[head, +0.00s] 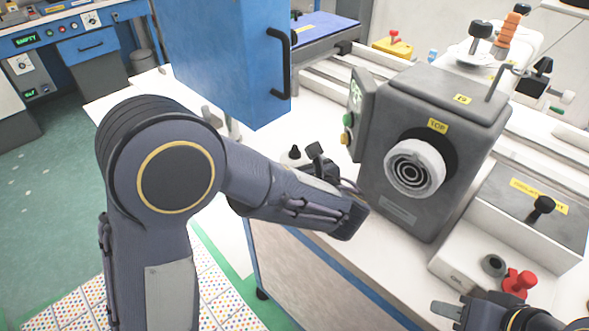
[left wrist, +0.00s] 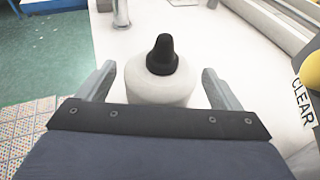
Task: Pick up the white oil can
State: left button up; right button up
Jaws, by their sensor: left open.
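The white oil can (left wrist: 160,88) with a black pointed nozzle stands upright on the white worktop in the left wrist view. My left gripper (left wrist: 159,78) is open, with one finger on each side of the can and a visible gap at each side. In the head view, only the can's black tip and a little white (head: 295,154) show behind my left forearm. The left fingers cannot be made out clearly there. My right gripper (head: 452,311) is at the lower right edge of the head view, partly cut off, and its opening cannot be judged.
A grey machine (head: 438,130) with a round white dial stands right of the can. A blue cabinet (head: 225,60) hangs over the worktop behind it. A red knob (head: 519,282) is near my right gripper. A yellow rounded part (left wrist: 311,70) is at the right in the left wrist view.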

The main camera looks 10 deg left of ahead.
pick_arm(q)
jog(key=shift+x, duration=1.2)
jog(key=c, duration=1.2)
jog(key=shift+c, duration=0.3)
jog(key=shift+r, duration=0.15)
